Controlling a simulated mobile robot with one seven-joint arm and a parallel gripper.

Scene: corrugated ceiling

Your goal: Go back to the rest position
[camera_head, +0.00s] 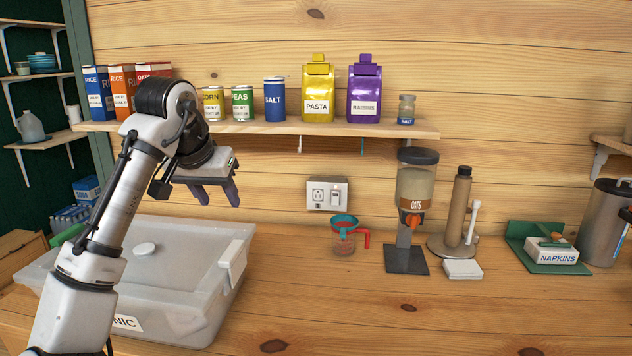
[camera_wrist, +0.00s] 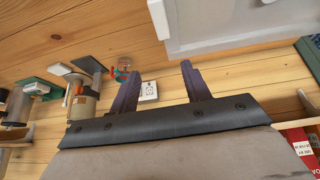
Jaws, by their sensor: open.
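My gripper (camera_head: 217,194) is raised above the back right part of a lidded grey plastic bin, in front of the wall shelf. Its two dark fingers are apart with nothing between them. The fingers also show in the wrist view (camera_wrist: 160,92), spread apart and empty, with the wooden wall and countertop beyond them. My arm rises from the lower left and bends over at the top, hiding part of the bin and of the shelf's left end.
The bin (camera_head: 200,285) fills the counter's left. A measuring cup (camera_head: 344,238), oats dispenser (camera_head: 415,185), paper towel holder (camera_head: 460,205) and napkin box (camera_head: 556,254) stand to the right. The shelf (camera_head: 330,128) holds boxes, cans and bags. The front middle counter (camera_head: 400,325) is clear.

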